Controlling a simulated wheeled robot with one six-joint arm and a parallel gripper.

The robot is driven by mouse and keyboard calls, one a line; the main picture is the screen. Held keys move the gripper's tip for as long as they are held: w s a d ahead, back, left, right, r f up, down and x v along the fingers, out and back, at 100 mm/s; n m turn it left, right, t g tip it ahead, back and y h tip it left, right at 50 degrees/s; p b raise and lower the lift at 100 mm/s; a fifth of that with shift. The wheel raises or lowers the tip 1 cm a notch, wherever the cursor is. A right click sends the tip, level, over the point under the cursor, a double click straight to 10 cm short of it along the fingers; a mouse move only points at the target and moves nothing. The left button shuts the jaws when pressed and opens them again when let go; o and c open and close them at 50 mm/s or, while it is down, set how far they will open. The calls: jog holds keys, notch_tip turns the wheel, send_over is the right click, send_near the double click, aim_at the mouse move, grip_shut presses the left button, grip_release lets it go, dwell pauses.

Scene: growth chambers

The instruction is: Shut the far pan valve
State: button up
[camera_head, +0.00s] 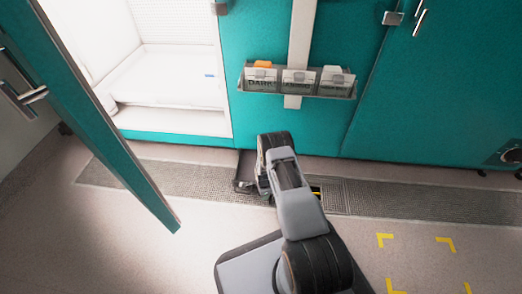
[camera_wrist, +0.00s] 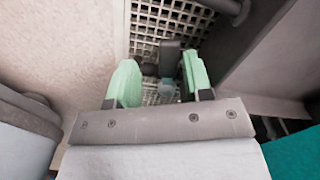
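In the wrist view my gripper (camera_wrist: 160,76) is open, its two pale green fingers well apart and pointing at the floor grating. A dark grey lever-like part (camera_wrist: 169,56), probably the pan valve's handle, shows between and beyond the fingers, over the grating. I see no finger closed on it, and cannot tell how far away it is or whether the valve is open or shut. In the head view my arm reaches down to the floor by the chamber's base, and it largely hides the gripper and valve. A dark low part (camera_head: 244,172) shows just left of my arm.
The teal chamber door (camera_head: 100,115) stands open at left, its lower corner over the floor. A rack with cards (camera_head: 297,82) hangs on the teal front. A grating strip (camera_head: 400,197) runs along the floor. A grey pipe (camera_wrist: 226,7) crosses the wrist view's top right.

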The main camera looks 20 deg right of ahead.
jog(key=n+p, duration=0.1)
jog(key=n, duration=0.1)
jog(key=s+n+p, duration=0.2)
jog(key=n, duration=0.1)
jog(key=shift+d+r+n, duration=0.1)
jog(key=shift+r+n, duration=0.15)
jog(key=shift+n, duration=0.05)
jog(key=n+p, duration=0.1)
jog(key=s+n+p, duration=0.1)
jog(key=n, duration=0.1)
jog(key=d+n+p, duration=0.1)
jog(key=n, duration=0.1)
jog(key=shift+s+p, duration=0.25)
jog(key=shift+p, duration=0.05)
jog(key=w+a+r+n+p, duration=0.1)
jog(key=w+r+p, duration=0.1)
jog(key=r, duration=1.5)
jog(key=w+a+r+n+p, duration=0.1)
jog(key=w+r+n+p, duration=0.1)
jog(key=r, duration=1.5)
jog(key=shift+a+t, duration=0.2)
jog(key=shift+t, duration=0.2)
